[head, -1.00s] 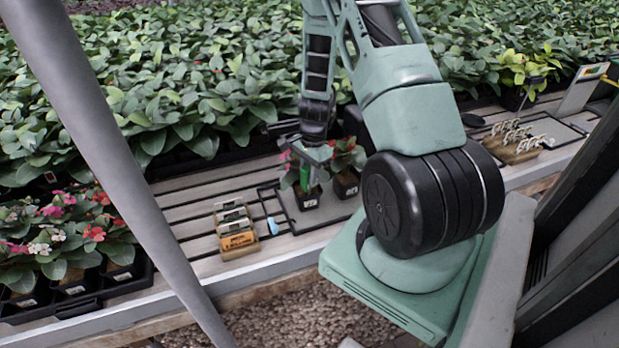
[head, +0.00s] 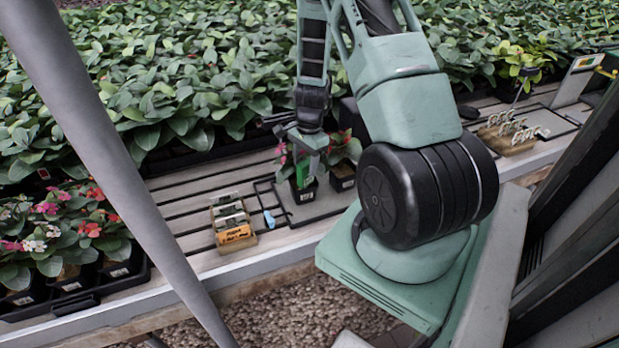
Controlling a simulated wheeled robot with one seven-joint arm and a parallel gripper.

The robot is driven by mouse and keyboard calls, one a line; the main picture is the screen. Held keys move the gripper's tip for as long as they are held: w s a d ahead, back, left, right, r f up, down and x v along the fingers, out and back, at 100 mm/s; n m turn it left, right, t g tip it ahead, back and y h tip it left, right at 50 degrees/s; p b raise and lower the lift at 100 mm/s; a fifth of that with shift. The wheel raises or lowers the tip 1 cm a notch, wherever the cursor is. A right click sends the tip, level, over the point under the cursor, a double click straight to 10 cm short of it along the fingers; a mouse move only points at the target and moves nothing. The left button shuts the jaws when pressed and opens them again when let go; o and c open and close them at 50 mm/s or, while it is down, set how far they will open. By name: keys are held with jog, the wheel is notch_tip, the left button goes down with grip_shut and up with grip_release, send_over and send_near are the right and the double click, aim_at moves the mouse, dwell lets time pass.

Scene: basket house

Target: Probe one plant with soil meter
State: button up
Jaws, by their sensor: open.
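A bright green upright thing, probably the soil meter (head: 303,174), shows in front of the left potted plant (head: 284,164). Its lower end meets the pot area; I cannot tell whether it is in the soil. My gripper (head: 309,150) is open, pointing down just above and around the top of the green thing. The arm partly hides the right potted plant (head: 345,149).
A wooden box (head: 236,240) with cards and a small blue item (head: 269,218) lie left of the tray. A flower tray (head: 95,300) stands at the lower left. A wooden rack (head: 508,143) holds several white-handled tools at right. Dense leafy plants (head: 190,80) fill the back.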

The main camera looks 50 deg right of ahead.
notch_tip(320, 180, up, 16)
jog(key=d+b, duration=0.1)
jog(key=d, duration=0.1)
jog(key=shift+s, duration=0.2)
jog(key=shift+f, duration=0.15)
